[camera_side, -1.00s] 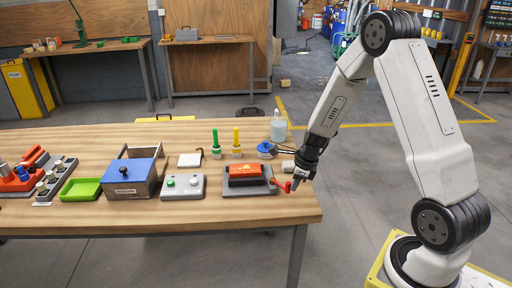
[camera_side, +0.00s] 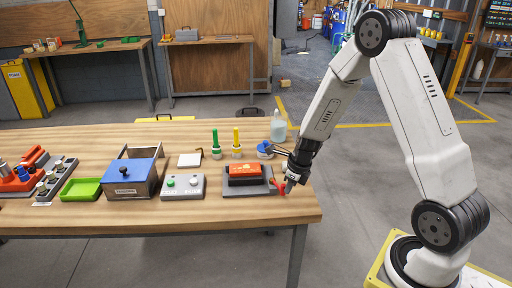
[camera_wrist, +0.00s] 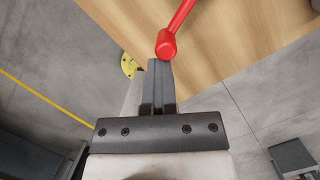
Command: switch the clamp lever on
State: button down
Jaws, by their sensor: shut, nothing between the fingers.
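The clamp is a grey base (camera_side: 252,190) with an orange-red block (camera_side: 246,170) on it, near the right end of the wooden table. My gripper (camera_side: 290,184) is at the lever, shut and empty. In the wrist view my gripper (camera_wrist: 159,66) has its fingers together, right by the knob; I cannot tell whether they touch.
A blue round-topped item (camera_side: 265,149) and a clear bottle (camera_side: 278,127) stand behind the clamp. A grey box with buttons (camera_side: 183,187) and a blue-lidded box (camera_side: 133,172) are to the left. The table's right edge is close to my gripper.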

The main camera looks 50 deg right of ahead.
jog(key=shift+w+d+r, duration=0.15)
jog(key=shift+w+d, duration=0.3)
jog(key=shift+w, duration=0.3)
jog(key=shift+s+d, duration=0.2)
jog(key=shift+s, duration=0.55)
jog(key=s, duration=0.3)
jog(key=shift+s+d+f, duration=0.2)
jog(key=shift+s+f, duration=0.05)
jog(key=shift+s, duration=0.15)
jog(key=v, duration=0.9)
jog(key=shift+r, duration=0.45)
jog(key=shift+a, duration=0.1)
